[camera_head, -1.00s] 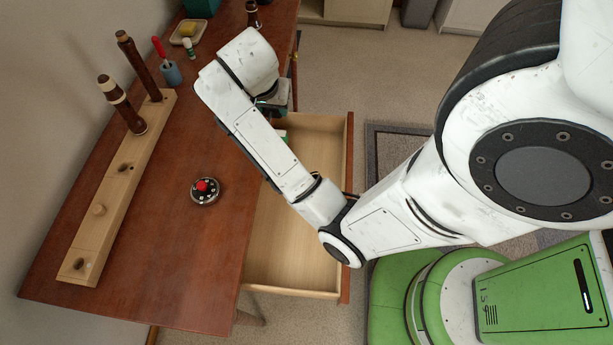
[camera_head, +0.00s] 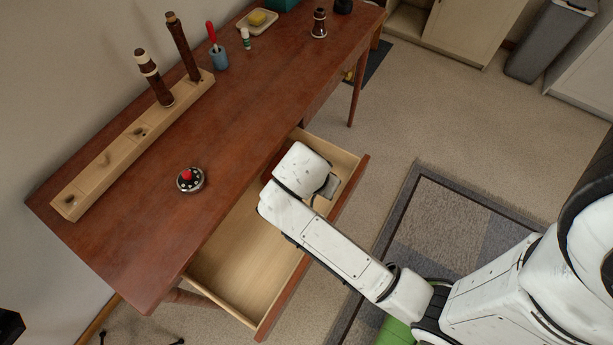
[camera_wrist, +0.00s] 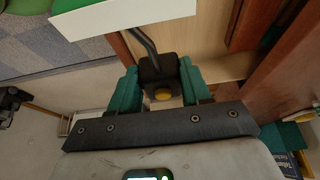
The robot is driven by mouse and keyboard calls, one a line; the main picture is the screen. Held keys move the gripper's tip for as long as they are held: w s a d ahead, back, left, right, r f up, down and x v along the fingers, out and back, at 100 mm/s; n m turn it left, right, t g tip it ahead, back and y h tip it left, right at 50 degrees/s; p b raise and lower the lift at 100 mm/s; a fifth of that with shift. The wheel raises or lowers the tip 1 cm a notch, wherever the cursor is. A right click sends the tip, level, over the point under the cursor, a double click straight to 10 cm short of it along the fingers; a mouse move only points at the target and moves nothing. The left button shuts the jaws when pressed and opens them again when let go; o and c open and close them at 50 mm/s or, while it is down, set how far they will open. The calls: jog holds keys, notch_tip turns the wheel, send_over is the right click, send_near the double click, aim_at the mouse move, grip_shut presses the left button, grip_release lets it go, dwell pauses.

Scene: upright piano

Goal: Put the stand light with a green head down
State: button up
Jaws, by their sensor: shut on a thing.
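In the wrist view, the teal fingers of my gripper (camera_wrist: 161,86) are shut on the dark block-shaped base of the stand light (camera_wrist: 157,67), which has a round yellow button. A dark bent stem runs from the block up to a flat white panel with green at its edge, cut off by the top of the picture; this looks like the head. In the head view, my gripper (camera_head: 326,187) is over the far end of the open drawer, mostly hidden by my arm. The light cannot be made out there.
The open wooden drawer (camera_head: 235,265) sticks out from the brown desk (camera_head: 235,120). On the desk are a round device with a red knob (camera_head: 190,180), a wooden rack (camera_head: 100,175) with dark wooden pieces, a blue cup (camera_head: 219,60) and a yellow-topped dish (camera_head: 257,21). The desk's middle is clear.

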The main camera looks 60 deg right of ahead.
jog(key=w+d+f, duration=0.4)
jog(key=f, duration=0.1)
jog(key=w+d+f, duration=0.2)
jog(key=shift+w+f, duration=0.15)
jog(key=shift+f, duration=1.7)
jog(key=shift+f, duration=0.1)
jog(key=o, duration=1.1)
